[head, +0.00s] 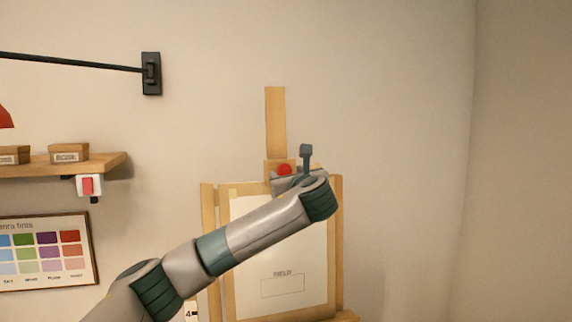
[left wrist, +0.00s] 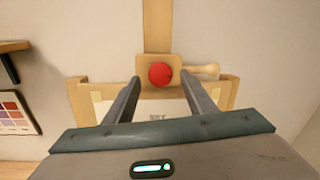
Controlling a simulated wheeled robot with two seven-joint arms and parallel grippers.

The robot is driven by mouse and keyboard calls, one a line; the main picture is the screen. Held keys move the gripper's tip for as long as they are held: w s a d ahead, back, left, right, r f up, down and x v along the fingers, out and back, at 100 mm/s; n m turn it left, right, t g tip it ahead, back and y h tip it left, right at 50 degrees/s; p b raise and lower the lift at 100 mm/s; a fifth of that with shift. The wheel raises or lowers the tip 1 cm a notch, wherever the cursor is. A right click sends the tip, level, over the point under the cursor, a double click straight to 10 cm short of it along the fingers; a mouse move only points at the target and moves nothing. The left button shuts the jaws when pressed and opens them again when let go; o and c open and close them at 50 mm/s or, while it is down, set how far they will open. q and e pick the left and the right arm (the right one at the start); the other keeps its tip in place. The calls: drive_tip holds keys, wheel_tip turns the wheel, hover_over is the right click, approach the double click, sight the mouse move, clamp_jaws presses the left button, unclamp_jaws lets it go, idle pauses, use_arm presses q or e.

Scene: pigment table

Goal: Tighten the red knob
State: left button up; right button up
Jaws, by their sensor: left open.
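The red knob (head: 284,169) is a round red ball on a wooden block of the easel, at the foot of the upright post (head: 275,122). In the left wrist view the red knob (left wrist: 160,75) appears between and beyond the two fingers of my left gripper (left wrist: 160,85). The fingers stand apart and nothing is between them. In the head view my left arm crosses in front of the easel, and its gripper (head: 296,180) is close to the knob, partly hiding the block. Whether a finger touches the knob cannot be told. My right gripper is not in view.
A pale wooden peg (left wrist: 205,70) sticks out right of the knob. The easel board (head: 290,255) is below. At left are a shelf (head: 105,163) with labelled boxes, a red wall switch (head: 88,185) and a colour chart (head: 45,253). The right wall is bare.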

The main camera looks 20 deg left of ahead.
sight(284, 170)
use_arm(q)
drive_tip(key=shift+p+x, duration=0.4)
drive_tip(key=shift+x, duration=0.75)
drive_tip(key=c, duration=1)
